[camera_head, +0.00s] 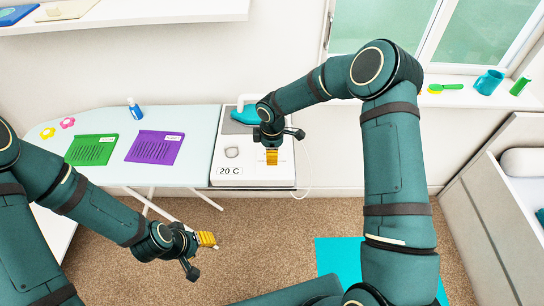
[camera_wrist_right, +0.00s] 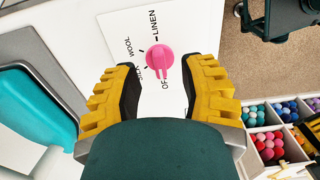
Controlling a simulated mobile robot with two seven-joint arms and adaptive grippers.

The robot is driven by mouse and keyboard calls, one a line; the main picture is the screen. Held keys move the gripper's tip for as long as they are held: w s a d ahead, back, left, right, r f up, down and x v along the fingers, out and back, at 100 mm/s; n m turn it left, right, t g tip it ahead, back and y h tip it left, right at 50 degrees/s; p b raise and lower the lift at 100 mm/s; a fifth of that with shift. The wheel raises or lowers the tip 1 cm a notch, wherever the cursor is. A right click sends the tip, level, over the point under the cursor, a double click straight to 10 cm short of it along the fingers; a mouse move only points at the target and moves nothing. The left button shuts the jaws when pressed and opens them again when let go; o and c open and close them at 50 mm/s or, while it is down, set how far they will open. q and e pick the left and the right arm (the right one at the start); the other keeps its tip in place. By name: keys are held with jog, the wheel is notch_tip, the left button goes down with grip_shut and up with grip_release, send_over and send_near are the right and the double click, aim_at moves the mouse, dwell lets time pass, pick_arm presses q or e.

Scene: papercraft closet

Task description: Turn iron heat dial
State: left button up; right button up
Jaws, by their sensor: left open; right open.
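The pink heat dial (camera_wrist_right: 160,62) sits on a white panel in the right wrist view. The words WOOL, LINEN and a partly covered OFF are printed around it. My right gripper (camera_wrist_right: 165,84) is open, with its yellow fingers to either side below the dial in the picture; I cannot tell whether they touch it. In the head view my right gripper (camera_head: 272,157) points down over the white iron station (camera_head: 255,177) and hides the dial. The station's display reads 20 C. The teal iron (camera_head: 245,115) rests at its back. My left gripper (camera_head: 207,240) is open and empty, over the carpet.
The ironing board (camera_head: 190,118) holds a green folded piece (camera_head: 92,149), a purple one (camera_head: 155,147) and a blue bottle (camera_head: 135,108). A pale round knob (camera_head: 232,152) is on the station. A white cord (camera_head: 306,165) hangs at its right. Bins of coloured balls (camera_wrist_right: 265,148) lie lower right.

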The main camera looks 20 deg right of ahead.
jog(key=shift+f, duration=1)
grip_shut()
